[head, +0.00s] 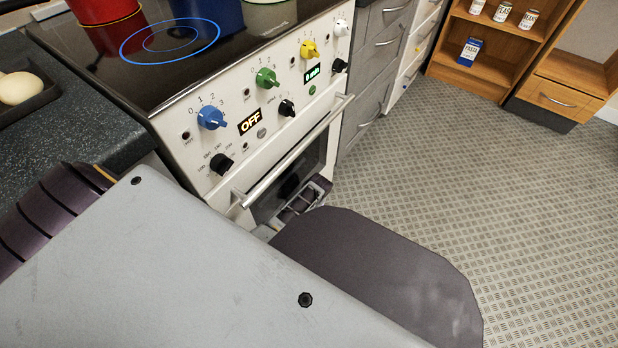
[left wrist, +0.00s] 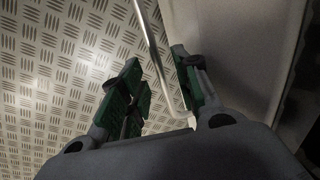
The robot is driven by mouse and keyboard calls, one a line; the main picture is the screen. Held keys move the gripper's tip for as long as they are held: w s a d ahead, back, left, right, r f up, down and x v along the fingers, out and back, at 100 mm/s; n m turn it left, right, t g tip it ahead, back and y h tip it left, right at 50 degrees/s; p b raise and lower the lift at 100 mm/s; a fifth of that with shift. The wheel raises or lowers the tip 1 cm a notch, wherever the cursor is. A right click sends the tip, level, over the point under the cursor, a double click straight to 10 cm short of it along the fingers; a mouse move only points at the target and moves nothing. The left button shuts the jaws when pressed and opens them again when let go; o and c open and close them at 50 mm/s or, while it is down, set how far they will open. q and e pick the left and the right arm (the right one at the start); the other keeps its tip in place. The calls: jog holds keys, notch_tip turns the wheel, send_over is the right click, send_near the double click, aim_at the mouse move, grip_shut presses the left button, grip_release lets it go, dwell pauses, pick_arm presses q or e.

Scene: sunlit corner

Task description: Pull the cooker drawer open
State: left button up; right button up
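The white cooker (head: 185,150) stands at the upper left in the head view, its oven door handle (head: 290,155) above a dark glass window. Its lower front is hidden behind my arm. In the left wrist view a thin metal bar handle (left wrist: 150,40) runs along a pale panel (left wrist: 235,40), apparently the drawer front. My left gripper (left wrist: 160,88) is open, with green-padded fingers on either side of the bar. The bar lies nearer the right finger; I cannot tell whether it touches. Whether the drawer is shut is not clear. My right gripper is not in view.
Grey drawers (head: 375,60) stand beyond the cooker. A wooden shelf (head: 490,55) with cans is at the back. Patterned floor (head: 440,170) is clear to the right. A red pot (head: 105,10) stands on the hob. A dark worktop (head: 90,125) lies at left.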

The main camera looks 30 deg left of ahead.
pick_arm(q)
jog(key=shift+a+f, duration=0.1)
jog(key=shift+f, duration=0.3)
grip_shut()
